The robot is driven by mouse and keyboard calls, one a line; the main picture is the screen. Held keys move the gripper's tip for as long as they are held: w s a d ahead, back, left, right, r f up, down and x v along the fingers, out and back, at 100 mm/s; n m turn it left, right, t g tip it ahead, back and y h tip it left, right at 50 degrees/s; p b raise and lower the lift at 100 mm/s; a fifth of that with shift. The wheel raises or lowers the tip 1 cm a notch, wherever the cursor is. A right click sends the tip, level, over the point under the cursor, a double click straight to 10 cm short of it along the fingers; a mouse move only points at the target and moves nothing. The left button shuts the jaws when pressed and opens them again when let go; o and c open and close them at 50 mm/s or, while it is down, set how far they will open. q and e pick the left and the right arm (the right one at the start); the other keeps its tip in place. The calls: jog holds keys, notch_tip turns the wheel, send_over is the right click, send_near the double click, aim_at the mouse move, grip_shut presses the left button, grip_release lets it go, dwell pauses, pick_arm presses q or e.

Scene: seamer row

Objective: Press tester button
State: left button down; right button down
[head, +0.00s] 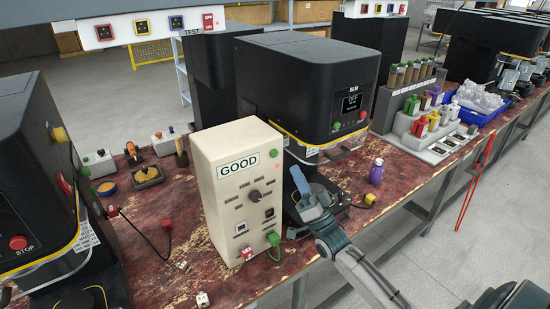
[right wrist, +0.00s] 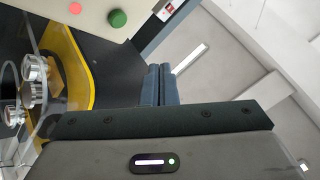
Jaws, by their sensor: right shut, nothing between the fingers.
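The tester is a cream upright box (head: 239,188) with a GOOD label, a dial and small sockets on its front. In the right wrist view the green button (right wrist: 118,18) and red lamp (right wrist: 75,8) show at the top left. My right gripper (head: 297,172) has its blue fingers shut and empty, right of the tester and lower than the button in the head view. In the wrist view the fingertips (right wrist: 160,66) appear apart from the button. My left gripper is not in view.
A black seamer (head: 308,80) stands close behind the tester and my right gripper. Another black machine (head: 35,175) stands at left. A purple bottle (head: 376,172) and a rack of colored items (head: 425,125) are at right. Worn red bench top (head: 180,225) is partly clear.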

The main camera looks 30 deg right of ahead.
aim_at(274, 154)
jog(key=w+b, duration=0.3)
jog(key=w, duration=0.3)
jog(key=shift+a, duration=0.25)
jog(key=shift+f, duration=0.1)
dwell(1.6)
jog(key=shift+w+b, duration=0.4)
jog(key=shift+b, duration=0.2)
jog(key=shift+w+b, duration=0.35)
jog(key=shift+w, duration=0.05)
dwell(0.5)
jog(key=shift+s, duration=0.1)
jog(key=shift+s+p, duration=0.45)
jog(key=shift+s, duration=0.3)
